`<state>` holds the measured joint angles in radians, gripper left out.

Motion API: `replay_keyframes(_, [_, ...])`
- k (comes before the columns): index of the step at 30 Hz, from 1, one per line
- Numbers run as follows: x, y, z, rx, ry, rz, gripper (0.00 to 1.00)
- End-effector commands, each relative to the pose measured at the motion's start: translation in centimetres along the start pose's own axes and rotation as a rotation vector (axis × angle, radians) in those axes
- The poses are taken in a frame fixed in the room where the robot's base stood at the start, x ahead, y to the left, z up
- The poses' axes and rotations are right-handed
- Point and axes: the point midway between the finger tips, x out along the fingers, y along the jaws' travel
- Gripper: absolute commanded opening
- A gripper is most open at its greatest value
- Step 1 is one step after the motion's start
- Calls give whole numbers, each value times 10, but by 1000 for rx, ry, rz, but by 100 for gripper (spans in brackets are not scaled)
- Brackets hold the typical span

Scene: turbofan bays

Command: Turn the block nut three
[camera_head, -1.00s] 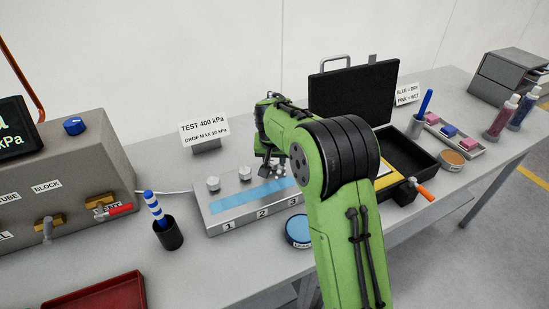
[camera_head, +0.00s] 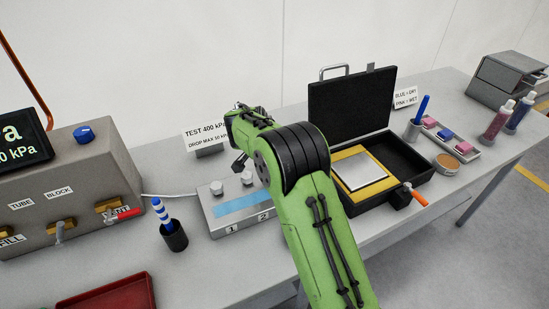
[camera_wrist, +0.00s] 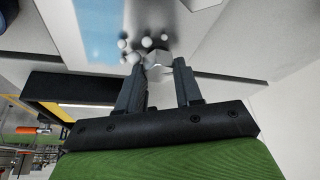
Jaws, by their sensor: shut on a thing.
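The grey test block (camera_head: 218,222) with a blue strip lies on the bench. Labels 1 and 2 show on its front; its right end with nut three is hidden behind my green arm in the head view. Two silver nuts (camera_head: 216,187) (camera_head: 246,178) show on top. In the wrist view my gripper (camera_wrist: 158,65) has its two dark fingers on either side of a grey faceted nut (camera_wrist: 157,60), shut on it at the tips.
An open black case (camera_head: 352,105) with a yellow-framed pad stands right of my arm. A cup with a striped pen (camera_head: 173,236) stands left of the block. The grey gauge box (camera_head: 85,180) is at the left, a red tray (camera_head: 105,293) in front.

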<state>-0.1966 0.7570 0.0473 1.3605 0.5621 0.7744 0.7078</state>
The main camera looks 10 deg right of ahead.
Motion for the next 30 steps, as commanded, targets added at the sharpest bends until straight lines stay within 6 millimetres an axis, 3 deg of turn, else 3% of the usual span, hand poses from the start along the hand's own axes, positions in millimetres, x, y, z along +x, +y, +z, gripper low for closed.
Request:
replay_keyframes(15, [-2,-3,-1,344,0,142,4])
replay_keyframes(30, [-1,-4,-1,430,0,175,5])
